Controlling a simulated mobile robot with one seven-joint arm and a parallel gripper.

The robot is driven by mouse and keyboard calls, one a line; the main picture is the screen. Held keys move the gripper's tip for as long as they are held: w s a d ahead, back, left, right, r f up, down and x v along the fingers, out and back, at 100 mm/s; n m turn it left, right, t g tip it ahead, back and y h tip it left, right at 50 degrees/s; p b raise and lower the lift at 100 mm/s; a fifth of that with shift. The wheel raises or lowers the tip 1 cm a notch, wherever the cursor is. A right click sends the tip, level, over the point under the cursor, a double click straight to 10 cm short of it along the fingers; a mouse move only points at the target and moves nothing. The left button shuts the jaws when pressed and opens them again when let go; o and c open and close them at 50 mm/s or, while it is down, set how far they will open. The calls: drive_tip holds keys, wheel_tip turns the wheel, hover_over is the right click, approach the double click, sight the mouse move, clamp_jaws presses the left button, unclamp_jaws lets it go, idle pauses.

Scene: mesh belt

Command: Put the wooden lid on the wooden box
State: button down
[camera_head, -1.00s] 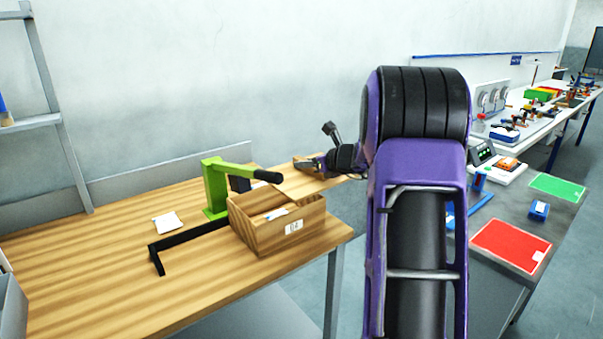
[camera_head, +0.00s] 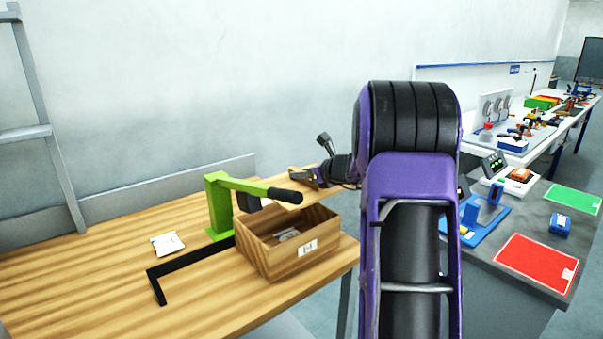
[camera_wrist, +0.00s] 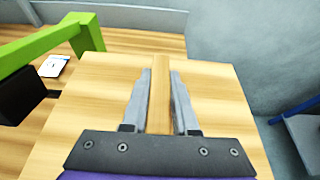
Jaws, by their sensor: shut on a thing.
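The wooden box (camera_head: 282,262) stands on the wooden table with a small white label on its front. It is open at the top, and a small greyish item shows inside. My gripper (camera_head: 312,178) is shut on the wooden lid (camera_head: 290,200) and holds it above the box's back part. In the wrist view the two fingers (camera_wrist: 160,100) close on the raised wooden bar of the lid (camera_wrist: 215,120), whose flat board spreads out on both sides. The lid's far part passes close to the green lever's black handle in the head view. The box is not visible in the wrist view.
A green lever press (camera_head: 219,205) with a black handle (camera_head: 283,194) stands left of the box; its arm reaches over the box's back. A black bracket (camera_head: 160,282) and a white card (camera_head: 167,243) lie on the table (camera_head: 100,280). A grey bench with red mat (camera_head: 537,262) stands right.

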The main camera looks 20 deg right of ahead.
drive_tip(key=s+a+f+b, duration=0.1)
drive_tip(key=a+f+b, duration=0.5)
drive_tip(key=b, duration=0.1)
drive_tip(key=shift+s+a, duration=0.2)
drive_tip(key=shift+s, duration=0.05)
idle(0.8)
drive_tip(key=shift+f+b, duration=0.45)
drive_tip(key=shift+f, duration=0.15)
idle(0.6)
drive_tip(key=c, duration=0.6)
unclamp_jaws()
